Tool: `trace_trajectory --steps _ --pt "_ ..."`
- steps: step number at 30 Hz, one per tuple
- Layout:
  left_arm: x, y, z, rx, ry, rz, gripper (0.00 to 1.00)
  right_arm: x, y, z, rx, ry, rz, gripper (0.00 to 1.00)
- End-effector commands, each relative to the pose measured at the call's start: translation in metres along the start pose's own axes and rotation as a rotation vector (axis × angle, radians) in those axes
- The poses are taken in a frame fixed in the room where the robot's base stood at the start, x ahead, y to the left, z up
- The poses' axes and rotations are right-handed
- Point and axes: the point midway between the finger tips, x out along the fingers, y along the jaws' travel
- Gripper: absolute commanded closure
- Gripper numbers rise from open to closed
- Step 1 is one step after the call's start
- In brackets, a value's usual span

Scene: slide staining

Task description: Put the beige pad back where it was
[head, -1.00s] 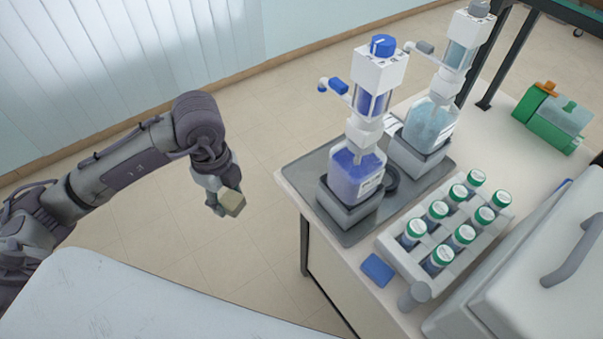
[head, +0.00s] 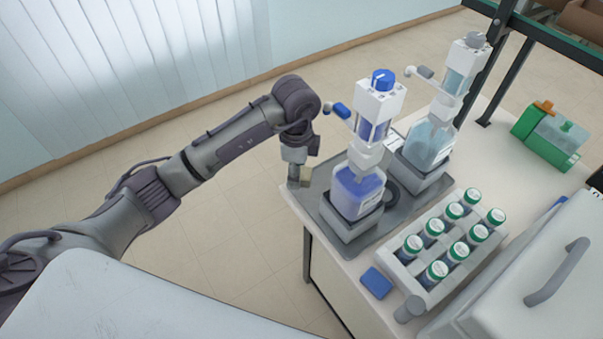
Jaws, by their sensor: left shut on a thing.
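The beige pad (head: 306,174) is a small block held at the tip of my left gripper (head: 299,178). The gripper is shut on it, pointing down at the far left corner of the bench. The pad shows just left of the grey tray (head: 327,227); I cannot tell whether it touches the bench top. My right gripper is not in view.
On the grey tray stand a blue-liquid dispenser bottle (head: 357,193) and a pale-liquid one (head: 427,144). A rack (head: 408,277) of green-capped vials, a blue pad (head: 376,283) and a grey knob-like piece (head: 409,309) are nearer. A green box (head: 543,137) stands at the back right.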

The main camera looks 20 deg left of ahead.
Motion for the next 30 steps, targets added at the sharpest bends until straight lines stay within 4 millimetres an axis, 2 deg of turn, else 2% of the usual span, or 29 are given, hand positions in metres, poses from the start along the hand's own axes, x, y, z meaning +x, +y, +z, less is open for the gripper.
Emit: trace_trajectory --steps 5,13,30 --pt "0.002 -0.009 -0.009 0.001 -0.002 0.002 0.78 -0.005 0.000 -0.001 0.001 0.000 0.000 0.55" --pt "0.033 -0.009 -0.009 0.001 -0.002 0.003 0.78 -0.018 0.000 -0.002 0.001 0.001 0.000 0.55" --pt "0.045 -0.009 -0.009 0.001 -0.001 0.000 0.78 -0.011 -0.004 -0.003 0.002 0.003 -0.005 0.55"
